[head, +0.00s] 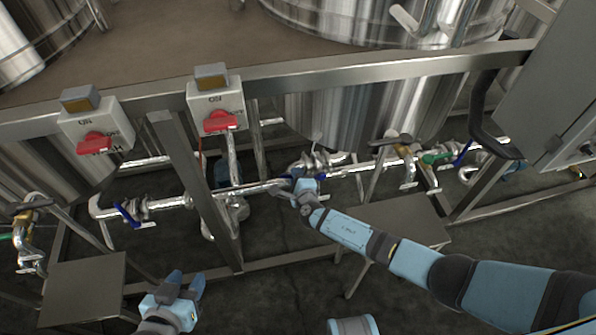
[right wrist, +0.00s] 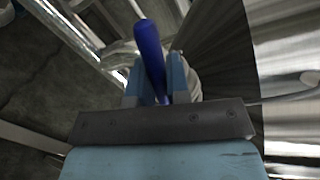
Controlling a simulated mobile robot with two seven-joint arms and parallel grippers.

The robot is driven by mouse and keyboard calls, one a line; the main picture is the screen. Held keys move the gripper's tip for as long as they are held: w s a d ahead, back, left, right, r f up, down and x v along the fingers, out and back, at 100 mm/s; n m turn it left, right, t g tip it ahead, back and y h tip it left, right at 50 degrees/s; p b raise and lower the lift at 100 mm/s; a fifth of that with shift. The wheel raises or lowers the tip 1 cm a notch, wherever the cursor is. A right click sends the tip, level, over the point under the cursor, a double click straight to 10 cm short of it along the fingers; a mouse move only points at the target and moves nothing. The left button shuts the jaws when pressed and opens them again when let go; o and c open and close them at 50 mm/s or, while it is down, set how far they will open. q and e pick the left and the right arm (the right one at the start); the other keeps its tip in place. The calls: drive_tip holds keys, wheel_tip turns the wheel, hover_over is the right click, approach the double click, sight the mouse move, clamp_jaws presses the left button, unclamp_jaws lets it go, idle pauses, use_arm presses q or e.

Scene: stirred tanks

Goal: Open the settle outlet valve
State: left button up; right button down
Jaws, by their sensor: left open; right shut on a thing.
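A valve with a blue lever handle (head: 319,176) sits on the steel pipe below the middle tank. In the right wrist view the blue handle (right wrist: 148,48) stands between the two fingers of my right gripper (right wrist: 157,84). My right gripper (head: 290,188) is shut on this handle in the head view, and its fingers partly hide the valve. No label on this valve is readable. My left gripper (head: 184,285) is open and empty, low at the left front, apart from the pipes.
Another blue-handled valve (head: 128,213) is on the pipe at left, and a green-handled one (head: 436,157) at right. Two switch boxes with red knobs (head: 95,143) (head: 221,121) hang on the frame rail. Steel step platforms (head: 84,286) (head: 395,221) and a diagonal frame post (head: 196,190) stand close.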

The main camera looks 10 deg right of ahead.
drive_tip(key=shift+f, duration=0.2)
idle(0.3)
drive_tip(key=c, duration=1.1)
unclamp_jaws()
use_arm(q)
drive_tip(key=shift+r, duration=0.1)
use_arm(e)
drive_tip(key=shift+s, duration=0.15)
use_arm(q)
drive_tip(key=p, duration=0.4)
drive_tip(key=shift+s+a+r+g+p, duration=0.2)
drive_tip(key=shift+s+a+g+p, duration=0.1)
drive_tip(key=shift+a+g+p, duration=0.1)
use_arm(e)
drive_tip(key=v, duration=1.3)
drive_tip(key=shift+s, duration=0.3)
use_arm(q)
drive_tip(key=shift+w+r, duration=0.1)
drive_tip(key=shift+r, duration=0.1)
use_arm(e)
drive_tip(key=shift+r, duration=0.1)
